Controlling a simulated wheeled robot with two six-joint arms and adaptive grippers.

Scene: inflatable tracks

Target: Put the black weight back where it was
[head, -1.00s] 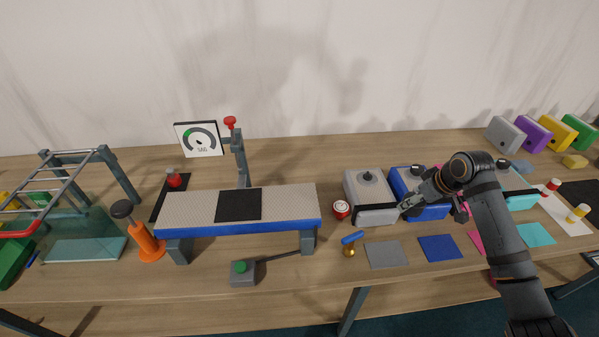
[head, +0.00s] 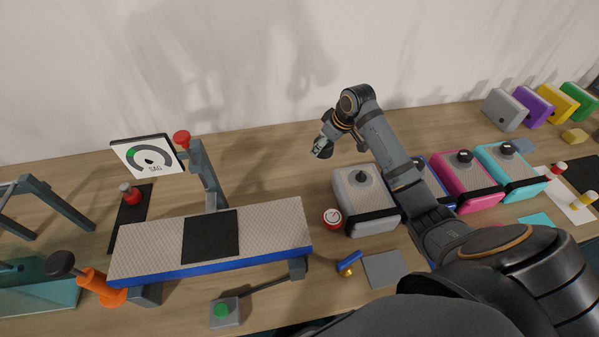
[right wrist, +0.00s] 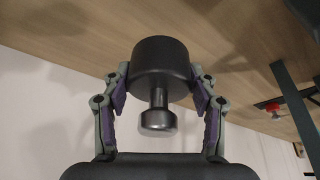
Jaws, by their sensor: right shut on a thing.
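The black weight (right wrist: 160,65), a thick cylinder with a narrow neck and a knob, is between the fingers of my right gripper (right wrist: 161,88) in the right wrist view. My right gripper (head: 320,149) is shut on it, above the back of the table between the track and the grey block. In the head view the weight is hard to make out from the gripper. A flat track (head: 270,226) carries a black square patch (head: 210,236). My left gripper is out of view.
A gauge (head: 147,158) and a red-knobbed post (head: 204,175) stand behind the track. Grey (head: 362,196), pink (head: 467,180) and turquoise (head: 510,170) blocks are at right; my arm partly covers the blue one. An orange pump (head: 100,288) is front left.

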